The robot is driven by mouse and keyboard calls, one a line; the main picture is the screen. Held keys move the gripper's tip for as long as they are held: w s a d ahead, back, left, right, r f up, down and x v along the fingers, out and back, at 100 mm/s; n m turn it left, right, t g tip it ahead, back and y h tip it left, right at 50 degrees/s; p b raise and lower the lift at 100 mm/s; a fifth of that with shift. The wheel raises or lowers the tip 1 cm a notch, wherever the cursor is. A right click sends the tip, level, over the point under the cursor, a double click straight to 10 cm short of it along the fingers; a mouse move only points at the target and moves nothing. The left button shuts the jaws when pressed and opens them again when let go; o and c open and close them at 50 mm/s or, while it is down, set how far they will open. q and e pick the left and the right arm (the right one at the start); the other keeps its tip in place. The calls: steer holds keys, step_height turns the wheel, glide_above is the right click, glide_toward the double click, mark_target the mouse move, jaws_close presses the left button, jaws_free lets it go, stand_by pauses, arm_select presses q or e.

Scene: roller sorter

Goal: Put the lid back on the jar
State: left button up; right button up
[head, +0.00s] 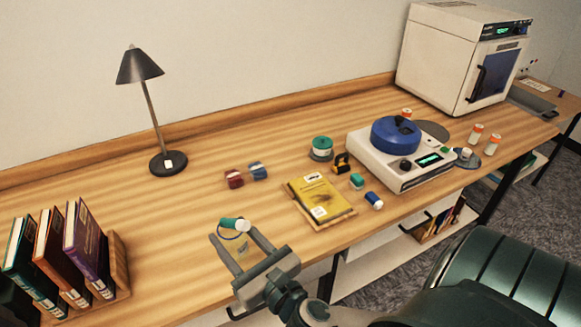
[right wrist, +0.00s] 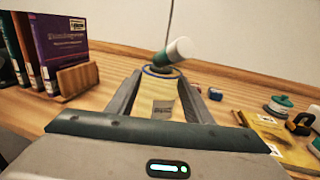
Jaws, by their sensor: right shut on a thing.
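My right gripper (head: 245,250) is shut on an open, pale container with a blue rim, which I take to be the jar (right wrist: 162,98). The jar stands between the two fingers in the right wrist view, its blue-rimmed mouth pointing up. A green and white vial (right wrist: 172,52) shows tilted at the jar's mouth; it also shows in the head view (head: 235,224). I cannot tell whether it rests in the jar or lies behind it. No separate lid can be told for certain. My left gripper is not in view.
A yellow book (head: 318,197) lies right of the gripper, near small capped vials (head: 375,200). A green-topped round container (head: 321,146), red and blue pieces (head: 234,179) and a white machine with a blue top (head: 403,158) stand behind. Books in a rack (head: 85,245) and a lamp (head: 142,75) are left.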

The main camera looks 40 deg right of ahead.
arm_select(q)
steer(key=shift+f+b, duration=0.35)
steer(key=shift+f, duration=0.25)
arm_select(e)
steer(key=w+d+m+h, duration=0.3)
steer(key=w+d+h, duration=0.1)
steer(key=w+d, duration=1.1)
arm_select(q)
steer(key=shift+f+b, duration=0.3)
steer(key=shift+b, duration=0.2)
arm_select(e)
steer(key=w+d+r+m+g+h, duration=0.1)
steer(key=w+d+r+h, duration=0.1)
steer(key=w+d, duration=0.2)
steer(key=w+d+r+m+g+h, duration=0.1)
steer(key=w+d+r+h, duration=0.1)
steer(key=w+d, duration=0.3)
steer(key=d, duration=0.4)
steer(key=shift+w+d+m, duration=0.25)
steer(key=shift+d+m, duration=0.05)
steer(key=shift+d, duration=0.1)
